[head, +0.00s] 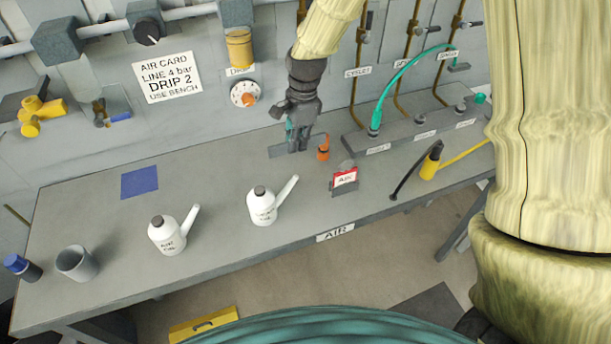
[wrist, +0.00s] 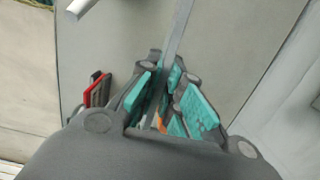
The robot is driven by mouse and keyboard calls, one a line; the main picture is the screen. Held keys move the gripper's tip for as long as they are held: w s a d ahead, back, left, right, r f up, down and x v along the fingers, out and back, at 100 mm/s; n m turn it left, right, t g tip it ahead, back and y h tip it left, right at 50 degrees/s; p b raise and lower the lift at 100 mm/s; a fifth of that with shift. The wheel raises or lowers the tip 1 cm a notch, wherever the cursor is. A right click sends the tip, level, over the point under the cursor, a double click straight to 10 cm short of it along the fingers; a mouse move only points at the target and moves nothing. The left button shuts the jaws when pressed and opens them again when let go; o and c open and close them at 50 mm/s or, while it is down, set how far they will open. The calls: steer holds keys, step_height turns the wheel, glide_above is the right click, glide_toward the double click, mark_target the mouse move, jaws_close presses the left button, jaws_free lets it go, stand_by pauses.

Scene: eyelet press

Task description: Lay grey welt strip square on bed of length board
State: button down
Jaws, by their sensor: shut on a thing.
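My gripper (head: 297,146) is over the back part of the bench, pointing down, left of a small orange-topped item. In the wrist view, its teal-padded fingers (wrist: 168,102) are closed on a thin grey strip (wrist: 181,32), which runs out from between them towards the top of the picture. I cannot make out the length board for certain.
A red-and-white AIR card (head: 345,179) and the orange item (head: 323,150) stand close right of my gripper. Two white oil cans (head: 263,206) (head: 168,235) stand nearer the front. A hose manifold (head: 400,135) lies at the back right. Bare bench lies around the blue pad (head: 139,182).

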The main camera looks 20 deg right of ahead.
steer(key=shift+s+f+p, duration=0.1)
steer(key=shift+f+p, duration=0.25)
steer(key=shift+f, duration=0.45)
step_height(320, 180, down, 4)
steer(key=shift+p, duration=0.6)
steer(key=shift+f+p, duration=0.75)
steer(key=shift+f, duration=1.55)
steer(key=shift+f, duration=0.2)
steer(key=c, duration=1.6)
jaws_free()
